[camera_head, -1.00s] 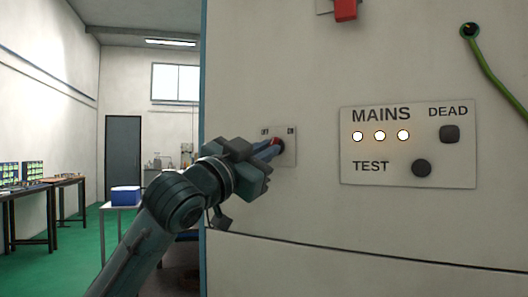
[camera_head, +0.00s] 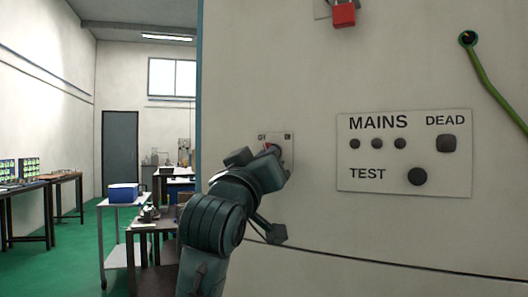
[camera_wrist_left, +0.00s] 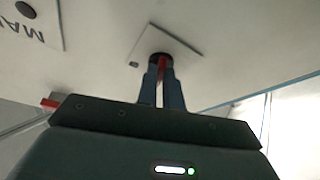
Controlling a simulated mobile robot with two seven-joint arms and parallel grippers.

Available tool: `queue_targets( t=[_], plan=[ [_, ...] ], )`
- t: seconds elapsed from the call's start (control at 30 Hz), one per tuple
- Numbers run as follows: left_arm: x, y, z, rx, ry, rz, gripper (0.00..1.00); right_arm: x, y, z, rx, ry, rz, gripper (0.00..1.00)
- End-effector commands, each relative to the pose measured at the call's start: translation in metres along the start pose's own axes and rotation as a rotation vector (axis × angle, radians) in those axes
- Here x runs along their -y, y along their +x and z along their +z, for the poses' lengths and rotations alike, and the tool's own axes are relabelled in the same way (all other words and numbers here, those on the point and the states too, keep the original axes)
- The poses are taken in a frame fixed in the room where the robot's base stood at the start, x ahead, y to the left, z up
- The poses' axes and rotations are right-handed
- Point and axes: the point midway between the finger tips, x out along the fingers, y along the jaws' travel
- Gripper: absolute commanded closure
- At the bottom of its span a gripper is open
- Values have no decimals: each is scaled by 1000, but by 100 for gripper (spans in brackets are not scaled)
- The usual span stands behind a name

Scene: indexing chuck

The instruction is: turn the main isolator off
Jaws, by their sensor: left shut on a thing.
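The main isolator is a small square plate (camera_head: 287,138) on the pale cabinet face, marked OFF at its left and ON at its right. Its dark round knob carries a red handle (camera_wrist_left: 162,66). In the head view the visible bit of red points up and left, towards the OFF mark. My left gripper (camera_wrist_left: 161,82) is shut on the red handle, with one blue finger on each side of it. In the head view my left gripper (camera_head: 271,154) covers the lower left of the plate. My right gripper is not in view.
A MAINS panel (camera_head: 360,184) to the right has three dark lamps, a DEAD lamp and a TEST button. A red padlock (camera_head: 344,15) hangs above. A trolley with a blue box (camera_head: 124,192) stands at the left.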

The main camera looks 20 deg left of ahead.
Motion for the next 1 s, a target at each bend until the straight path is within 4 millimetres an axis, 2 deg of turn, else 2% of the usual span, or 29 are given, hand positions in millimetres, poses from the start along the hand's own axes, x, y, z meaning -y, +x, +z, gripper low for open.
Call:
queue_targets(
  t=[0.3,0.93,0.97,1.0],
  plan=[
    [-2,1,1,5,-148,-60,100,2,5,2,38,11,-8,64],
    [-2,0,1,3,-189,-78,100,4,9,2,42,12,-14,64],
    [-2,0,1,3,-189,-78,90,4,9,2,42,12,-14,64],
    [-2,0,1,3,-189,-78,87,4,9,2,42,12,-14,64]
  ],
)
